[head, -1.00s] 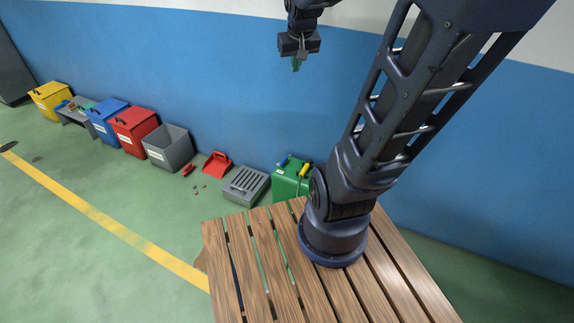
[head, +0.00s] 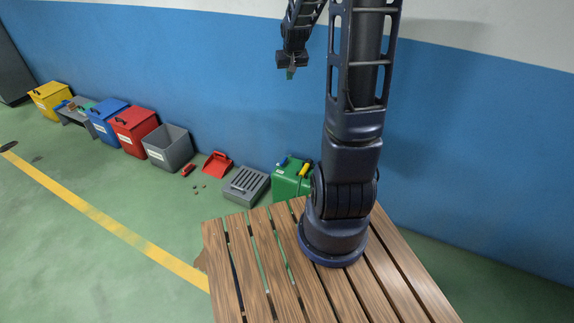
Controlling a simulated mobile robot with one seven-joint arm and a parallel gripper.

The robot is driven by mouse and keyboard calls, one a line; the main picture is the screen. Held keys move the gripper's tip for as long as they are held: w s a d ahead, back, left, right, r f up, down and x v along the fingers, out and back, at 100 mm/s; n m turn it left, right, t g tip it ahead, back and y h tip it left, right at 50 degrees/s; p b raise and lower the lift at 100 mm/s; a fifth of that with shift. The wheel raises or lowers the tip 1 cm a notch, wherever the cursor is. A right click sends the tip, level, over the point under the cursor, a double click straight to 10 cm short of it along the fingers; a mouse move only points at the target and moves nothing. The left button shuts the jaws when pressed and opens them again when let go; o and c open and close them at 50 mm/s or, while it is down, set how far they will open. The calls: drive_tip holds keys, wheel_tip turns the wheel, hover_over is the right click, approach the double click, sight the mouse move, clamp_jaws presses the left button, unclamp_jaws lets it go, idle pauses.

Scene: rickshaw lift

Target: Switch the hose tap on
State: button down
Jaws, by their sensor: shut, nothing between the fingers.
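My gripper (head: 291,72) hangs from my arm at the top middle of the head view, in front of the blue wall. Its fingers point down and are shut, with nothing clearly held. I cannot make out a hose tap in this view. A green container (head: 290,182) stands on the floor by the wall, below my gripper and partly hidden behind my arm's base. It has a yellow part (head: 304,169) and a small blue part (head: 283,161) on top. I cannot tell whether either is a tap.
My arm stands on a slatted wooden deck (head: 245,262). Along the wall are a grey slatted box (head: 246,186), a red dustpan (head: 217,164), an open grey bin (head: 170,148), and red (head: 135,130), blue (head: 105,118) and yellow bins (head: 50,98). The green floor at left is mostly clear.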

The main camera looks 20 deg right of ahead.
sight(284, 162)
drive_tip(key=w+d+f+m, duration=0.15)
drive_tip(key=w+f, duration=0.35)
drive_tip(key=f, duration=0.5)
drive_tip(key=w+d+f+y, duration=0.1)
drive_tip(key=w+d+f, duration=0.25)
drive_tip(key=f, duration=0.55)
drive_tip(key=w+d+f+m, duration=0.1)
drive_tip(key=w+d+f, duration=0.1)
drive_tip(key=w+f, duration=0.6)
drive_tip(key=s+d+f+m+t, duration=0.1)
drive_tip(key=s+f+m, duration=0.1)
drive_tip(key=f, duration=1.4)
drive_tip(key=s+d+f+m+t, duration=0.1)
drive_tip(key=s+f+m, duration=0.1)
drive_tip(key=f, duration=1.4)
drive_tip(key=shift+d+f, duration=0.3)
drive_tip(key=shift+f, duration=0.05)
drive_tip(key=x, duration=1)
drive_tip(key=shift+w+a, duration=0.15)
drive_tip(key=shift+a, duration=0.1)
drive_tip(key=shift+w+a+r, duration=0.1)
drive_tip(key=shift+w+a, duration=1.25)
